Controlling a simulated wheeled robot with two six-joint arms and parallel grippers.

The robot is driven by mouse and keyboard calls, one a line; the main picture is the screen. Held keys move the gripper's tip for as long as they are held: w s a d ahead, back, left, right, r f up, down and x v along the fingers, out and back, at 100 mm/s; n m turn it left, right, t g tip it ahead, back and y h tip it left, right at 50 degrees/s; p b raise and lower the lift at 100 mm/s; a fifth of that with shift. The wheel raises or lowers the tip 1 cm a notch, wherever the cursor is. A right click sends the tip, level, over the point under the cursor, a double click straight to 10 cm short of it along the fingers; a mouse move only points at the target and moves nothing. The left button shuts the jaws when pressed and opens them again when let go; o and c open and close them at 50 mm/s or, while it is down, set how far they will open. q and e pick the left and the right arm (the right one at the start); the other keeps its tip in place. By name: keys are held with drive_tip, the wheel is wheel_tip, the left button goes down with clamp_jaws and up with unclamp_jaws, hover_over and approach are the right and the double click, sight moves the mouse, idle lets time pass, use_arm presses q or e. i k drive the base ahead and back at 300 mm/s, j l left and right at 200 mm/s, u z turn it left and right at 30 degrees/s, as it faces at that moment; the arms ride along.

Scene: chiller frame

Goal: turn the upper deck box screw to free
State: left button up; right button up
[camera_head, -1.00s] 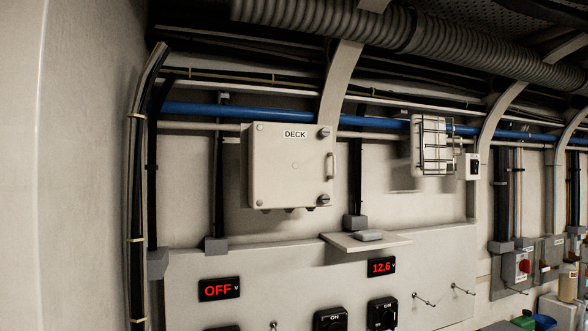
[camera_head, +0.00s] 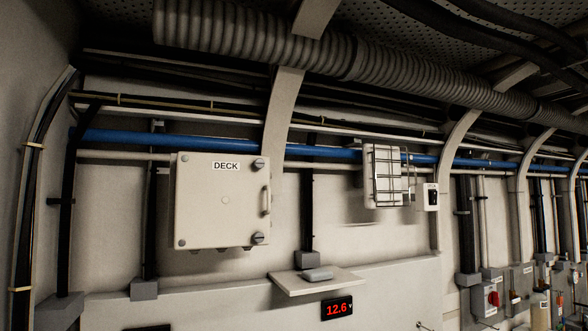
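The deck box (camera_head: 222,205) is a pale, closed cabinet labelled DECK on the wall, left of centre. Its upper screw (camera_head: 259,164) is a dark knob at the top right corner of the door. A similar lower screw (camera_head: 258,238) sits at the bottom right corner. A handle (camera_head: 265,200) stands upright on the right edge between them. Neither of my grippers shows in the head view.
A small shelf (camera_head: 318,283) with a grey object (camera_head: 317,274) on it juts out below and right of the box. A caged lamp (camera_head: 385,177) hangs to the right. A blue pipe (camera_head: 330,151) runs behind the box. A 12.6 display (camera_head: 338,309) is below the shelf.

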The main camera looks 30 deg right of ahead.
sight(259, 163)
drive_tip(key=z, duration=0.6)
drive_tip(key=j+z, duration=0.35)
drive_tip(key=k+j+z, duration=0.1)
drive_tip(key=z, duration=0.25)
